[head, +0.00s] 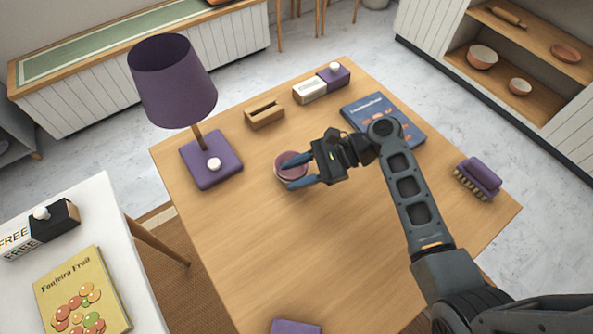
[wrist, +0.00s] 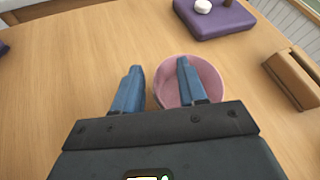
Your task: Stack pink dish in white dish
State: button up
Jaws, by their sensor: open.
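The pink dish (head: 289,156) stands on the wooden table, left of my arm's end in the head view. It also shows in the wrist view (wrist: 208,82), round and open at the top. My gripper (head: 287,174) is open at the dish. In the wrist view my gripper (wrist: 159,68) has its right finger over the inside of the dish and its left finger outside, so the near-left rim lies between them. I cannot tell if either finger touches it. My fingers hide part of the dish. I see no white dish in either view.
A purple lamp (head: 172,82) on a purple base stands left of the dish. A wooden slotted block (head: 264,117), a blue book (head: 385,118) and a purple brush (head: 478,178) are also on the table. Shelves (head: 530,45) at the back right hold bowls.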

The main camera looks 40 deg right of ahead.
jog(key=shift+r, duration=0.5)
jog(key=v, duration=1.2)
jog(key=shift+b, duration=0.4)
jog(key=shift+d, duration=0.15)
